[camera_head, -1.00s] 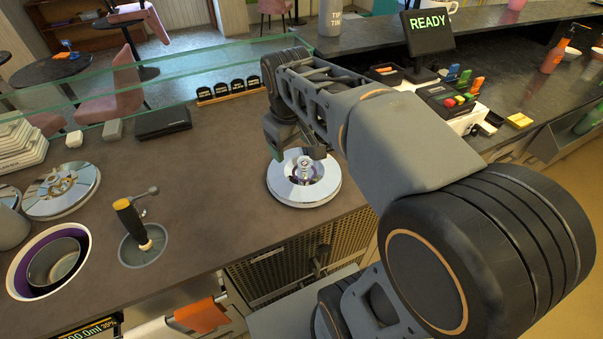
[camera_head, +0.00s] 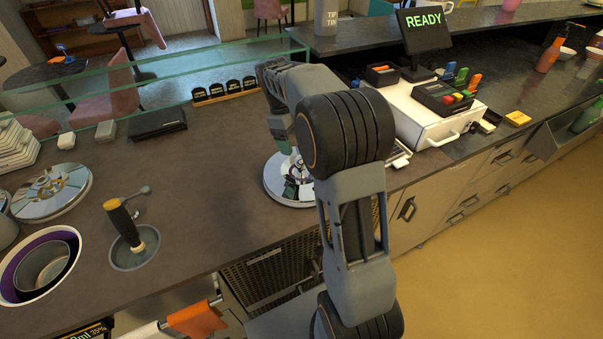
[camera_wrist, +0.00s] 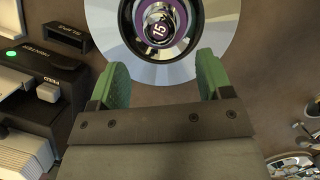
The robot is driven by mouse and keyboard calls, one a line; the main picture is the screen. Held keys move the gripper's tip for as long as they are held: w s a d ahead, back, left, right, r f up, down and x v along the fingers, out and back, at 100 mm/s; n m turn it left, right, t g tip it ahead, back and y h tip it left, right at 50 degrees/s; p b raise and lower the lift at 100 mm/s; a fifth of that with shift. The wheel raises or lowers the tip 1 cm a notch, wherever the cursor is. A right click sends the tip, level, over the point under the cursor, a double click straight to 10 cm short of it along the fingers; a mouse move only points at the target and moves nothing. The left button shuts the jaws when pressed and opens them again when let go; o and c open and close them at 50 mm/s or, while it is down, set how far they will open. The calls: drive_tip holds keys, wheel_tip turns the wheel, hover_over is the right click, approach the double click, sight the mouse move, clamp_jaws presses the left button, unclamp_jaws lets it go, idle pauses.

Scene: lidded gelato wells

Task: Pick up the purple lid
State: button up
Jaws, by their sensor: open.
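In the head view my gripper (camera_head: 287,143) is above the lid, mostly hidden by my arm. I see no contact.
Another silver lid (camera_head: 40,203) with gold trim lies at the left. A purple-ringed well (camera_head: 68,236) holds a metal tub at the lower left. A grey well (camera_head: 135,258) holds an upright dark-handled tool. A white register (camera_head: 410,113) stands right of the lid.

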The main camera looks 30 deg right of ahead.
sight(300, 161)
drive_tip(key=shift+p+x, duration=0.5)
drive_tip(key=shift+x, duration=2.9)
drive_tip(key=shift+s, duration=0.15)
drive_tip(key=c, duration=1.2)
drive_tip(key=shift+r, duration=0.1)
drive_tip(key=shift+r, duration=0.45)
wheel_tip(300, 161, up, 2)
drive_tip(key=shift+a+r, duration=0.1)
drive_tip(key=shift+r, duration=0.1)
drive_tip(key=s+a+r+b, duration=0.3)
drive_tip(key=s+a+r, duration=0.4)
drive_tip(key=a, duration=0.5)
wheel_tip(300, 161, up, 3)
drive_tip(key=shift+f, duration=0.2)
